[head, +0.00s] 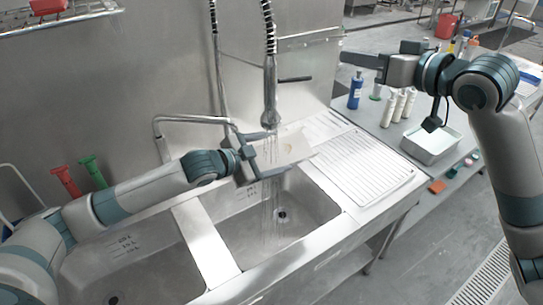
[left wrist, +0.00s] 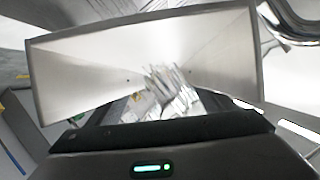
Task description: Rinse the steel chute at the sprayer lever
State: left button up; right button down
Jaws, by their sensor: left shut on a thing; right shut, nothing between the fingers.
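The steel chute (head: 294,147) is held over the right sink basin, just under the spray head (head: 270,106), with a small brownish mark on its surface. It fills much of the left wrist view (left wrist: 90,75). My left gripper (head: 246,152) is shut on the chute's near left side. Water streams fall from the spray head past the chute into the basin; how much wets it I cannot tell. The sprayer lever (head: 296,79) sticks out to the right above the spray head. My right gripper (head: 362,60) is shut and empty, raised at the upper right, away from the sprayer.
The right basin (head: 312,205) lies below the chute, with a left basin (head: 135,262) beside it. A ribbed drainboard (head: 365,170) is to the right. Bottles (head: 388,108) and a white tray (head: 432,146) stand on the side table. A faucet pipe (head: 185,118) is behind my left gripper.

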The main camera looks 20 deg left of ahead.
jog(key=shift+r, duration=0.1)
jog(key=shift+r, duration=0.15)
jog(key=shift+r+p, duration=0.1)
jog(key=shift+p, duration=0.25)
dwell(0.5)
jog(key=shift+r, duration=0.2)
jog(key=shift+r, duration=0.1)
dwell(0.7)
jog(key=shift+r+p, duration=0.15)
jog(key=shift+p, duration=0.25)
jog(key=shift+r, duration=0.15)
dwell(0.5)
jog(key=shift+r+p, duration=0.2)
jog(key=shift+p, duration=0.15)
jog(key=shift+w+f, duration=0.1)
jog(key=shift+f, duration=0.05)
dwell(0.4)
